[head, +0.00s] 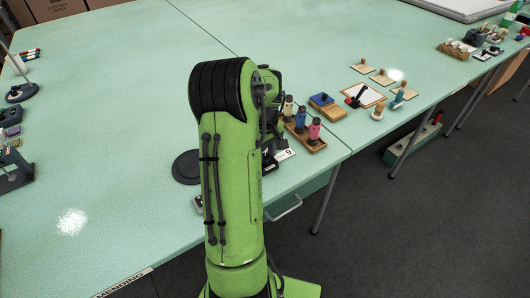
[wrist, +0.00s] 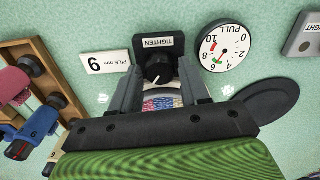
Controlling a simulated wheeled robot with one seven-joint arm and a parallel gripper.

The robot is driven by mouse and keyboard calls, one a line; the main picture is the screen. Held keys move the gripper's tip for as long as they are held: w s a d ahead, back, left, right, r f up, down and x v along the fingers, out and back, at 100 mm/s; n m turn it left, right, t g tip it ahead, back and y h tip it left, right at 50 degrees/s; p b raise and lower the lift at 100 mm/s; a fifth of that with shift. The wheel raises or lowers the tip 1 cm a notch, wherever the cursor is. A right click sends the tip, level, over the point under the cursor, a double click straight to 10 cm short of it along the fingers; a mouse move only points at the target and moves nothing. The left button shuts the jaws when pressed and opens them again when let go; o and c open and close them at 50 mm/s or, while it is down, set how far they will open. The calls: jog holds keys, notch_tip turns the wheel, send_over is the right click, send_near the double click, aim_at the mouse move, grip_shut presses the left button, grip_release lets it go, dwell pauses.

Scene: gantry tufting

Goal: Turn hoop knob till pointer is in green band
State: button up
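The black hoop knob (wrist: 157,70) with a white pointer line sits on a dark block labelled TIGHTEN in the wrist view. My gripper (wrist: 158,82) is open, its two grey fingers on either side of the knob, with gaps visible; I cannot tell whether either finger touches it. The round PULL gauge (wrist: 223,46) is right of the block, appearing upside down. Its face carries small red and green marks at the lower left; the needle is too small to read surely against the green band. In the head view my arm hides the knob and gripper.
A PILE mm card (wrist: 106,62) reading 6 or 9 lies left of the block. A wooden rack (wrist: 49,75) of coloured spools is at far left. A dark round disc (wrist: 270,100) is at right. The green table (head: 130,90) has wide free room left of my arm.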

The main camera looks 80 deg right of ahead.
aim_at(265, 156)
jog(key=shift+o, duration=1.1)
notch_tip(265, 156, up, 16)
jog(key=p, duration=0.5)
jog(key=shift+f, duration=0.1)
